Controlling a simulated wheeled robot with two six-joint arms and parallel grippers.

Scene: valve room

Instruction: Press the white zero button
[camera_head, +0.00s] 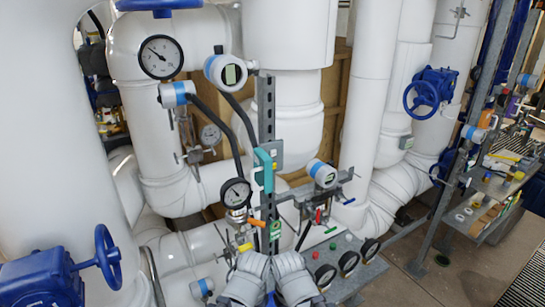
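A grey panel (368,270) stands at the lower middle. My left arm's grey end (248,277) and my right arm's grey end (293,277) are side by side at the bottom middle, left of the panel and apart from the buttons. The fingers cannot be made out clearly, and nothing held shows.
A metal post (266,110) with a teal handle (264,170) rises behind my arms. Large white pipes fill the back. A blue valve wheel (108,257) is at left. Free floor (460,270) lies right.

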